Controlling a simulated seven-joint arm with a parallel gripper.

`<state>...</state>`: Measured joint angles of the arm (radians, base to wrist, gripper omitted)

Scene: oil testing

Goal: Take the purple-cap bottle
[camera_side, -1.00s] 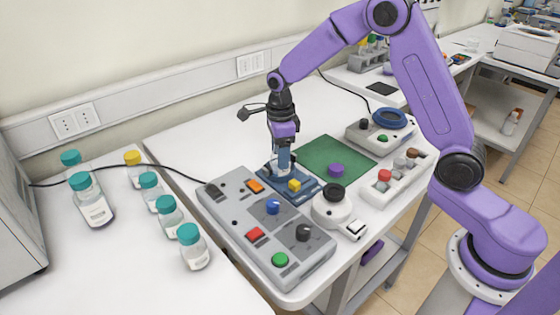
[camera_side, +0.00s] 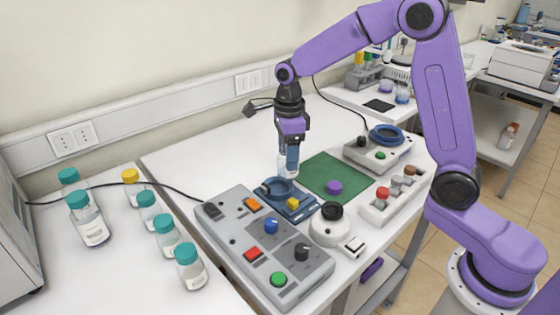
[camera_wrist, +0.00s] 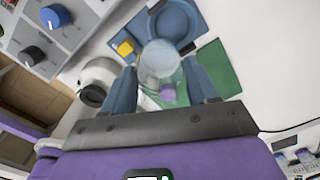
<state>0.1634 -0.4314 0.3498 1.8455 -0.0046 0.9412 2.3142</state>
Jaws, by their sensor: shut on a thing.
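My gripper (camera_side: 288,168) is shut on a clear bottle (camera_side: 281,162). It holds the bottle upright, a little above the blue holder (camera_side: 299,214), whose round seat looks empty. In the wrist view the bottle (camera_wrist: 160,60) is between my two blue fingers, and no cap shows on it. A purple cap (camera_side: 333,187) lies apart on the green mat (camera_side: 318,171). The cap also shows in the wrist view (camera_wrist: 168,93), close by the bottle's outline.
A grey control box (camera_side: 262,245) with coloured knobs and a white round device (camera_side: 331,231) stand in front. A rack (camera_side: 391,200) and a device with a blue ring (camera_side: 386,134) are at the right. Several teal-capped bottles (camera_side: 190,275) stand at the left.

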